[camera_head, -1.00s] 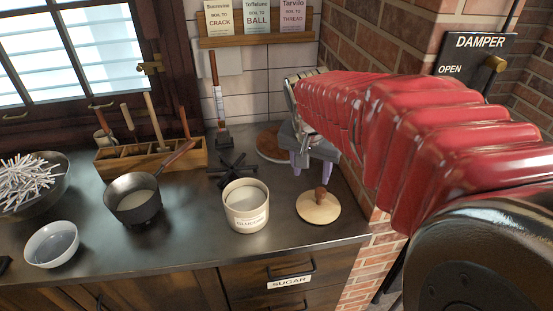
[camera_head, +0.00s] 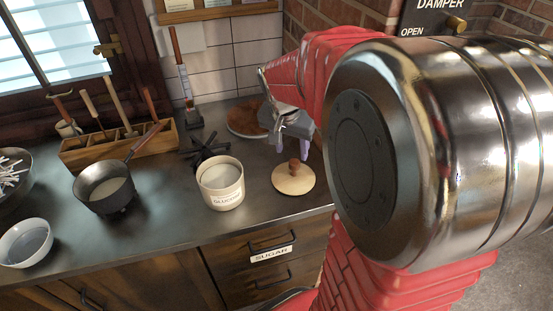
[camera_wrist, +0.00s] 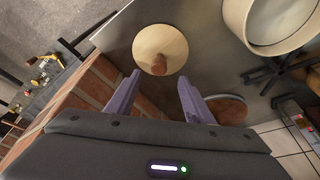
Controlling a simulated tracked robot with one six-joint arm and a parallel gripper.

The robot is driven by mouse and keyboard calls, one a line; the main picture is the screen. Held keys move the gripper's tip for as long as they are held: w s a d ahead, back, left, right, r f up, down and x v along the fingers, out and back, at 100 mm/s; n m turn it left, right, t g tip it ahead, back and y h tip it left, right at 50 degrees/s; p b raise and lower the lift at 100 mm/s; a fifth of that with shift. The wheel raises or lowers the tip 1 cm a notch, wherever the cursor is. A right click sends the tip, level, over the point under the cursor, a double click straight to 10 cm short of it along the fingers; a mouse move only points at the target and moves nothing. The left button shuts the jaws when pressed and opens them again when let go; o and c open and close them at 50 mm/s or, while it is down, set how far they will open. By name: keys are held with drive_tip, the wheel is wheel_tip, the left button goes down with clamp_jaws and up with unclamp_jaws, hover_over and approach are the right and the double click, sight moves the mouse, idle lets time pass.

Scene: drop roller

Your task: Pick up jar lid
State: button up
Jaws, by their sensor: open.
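The jar lid (camera_head: 293,180) is a pale round wooden disc with a brown knob. It lies flat on the dark counter, right of the glucose jar (camera_head: 221,184), which stands open with pale contents. My gripper (camera_head: 292,146) is above the counter just behind the lid. Its two purple fingers are apart and empty in the wrist view (camera_wrist: 159,84), and the lid lies beyond them, not between them.
A black trivet (camera_head: 204,149) stands behind the jar, and a round brown board (camera_head: 243,118) lies behind my gripper. A saucepan (camera_head: 104,187) and a white bowl (camera_head: 26,243) stand left. The brick wall (camera_wrist: 92,108) is close beside my gripper. Bare counter lies in front of the jar.

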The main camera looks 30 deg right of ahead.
sight(294, 162)
drive_tip(key=shift+x, duration=2)
drive_tip(key=shift+x, duration=2.6)
drive_tip(key=shift+s, duration=0.1)
clamp_jaws()
